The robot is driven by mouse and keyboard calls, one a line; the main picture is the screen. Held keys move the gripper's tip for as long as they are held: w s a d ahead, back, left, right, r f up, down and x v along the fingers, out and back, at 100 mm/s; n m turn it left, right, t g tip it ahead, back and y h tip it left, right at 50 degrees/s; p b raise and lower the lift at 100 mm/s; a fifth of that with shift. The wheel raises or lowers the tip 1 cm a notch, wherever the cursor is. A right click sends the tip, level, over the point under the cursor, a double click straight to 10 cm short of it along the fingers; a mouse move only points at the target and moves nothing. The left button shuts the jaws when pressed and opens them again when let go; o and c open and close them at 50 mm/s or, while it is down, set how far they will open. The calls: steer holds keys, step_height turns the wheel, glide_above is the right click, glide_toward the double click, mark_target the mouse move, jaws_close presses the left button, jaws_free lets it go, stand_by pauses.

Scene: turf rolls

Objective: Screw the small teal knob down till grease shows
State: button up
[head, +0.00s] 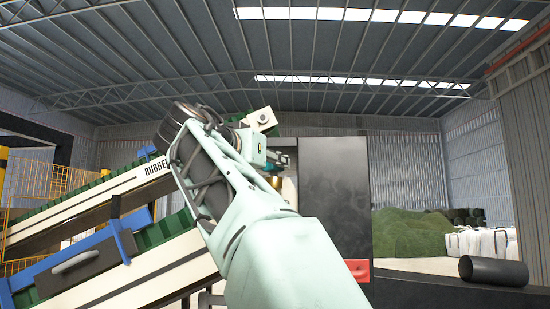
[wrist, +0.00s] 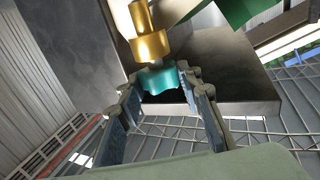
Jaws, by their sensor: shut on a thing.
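The small teal knob (wrist: 158,79) sits at the lower end of a brass-coloured fitting (wrist: 150,44) in the wrist view, with a short grey stem between them. My gripper (wrist: 162,85) has one finger on each side of the knob, and its fingertips are closed on it. I see no grease on the visible parts of the knob or fitting. In the head view my pale green arm reaches up and forward, and I cannot make out the knob or my fingertips there.
A dark metal panel (wrist: 225,65) lies behind the knob. In the head view, a conveyor (head: 105,205) with green belting slopes up on the left. A tall dark cabinet (head: 334,190) stands right of my arm. A black roll (head: 493,270) lies on a dark surface at right.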

steer(key=shift+f+m+h, duration=0.1)
steer(key=shift+m+h, duration=0.2)
steer(key=shift+h, duration=0.1)
steer(key=o, duration=1.2)
steer(key=shift+c, duration=0.2)
steer(key=v, duration=1.2)
steer(key=shift+r, duration=0.25)
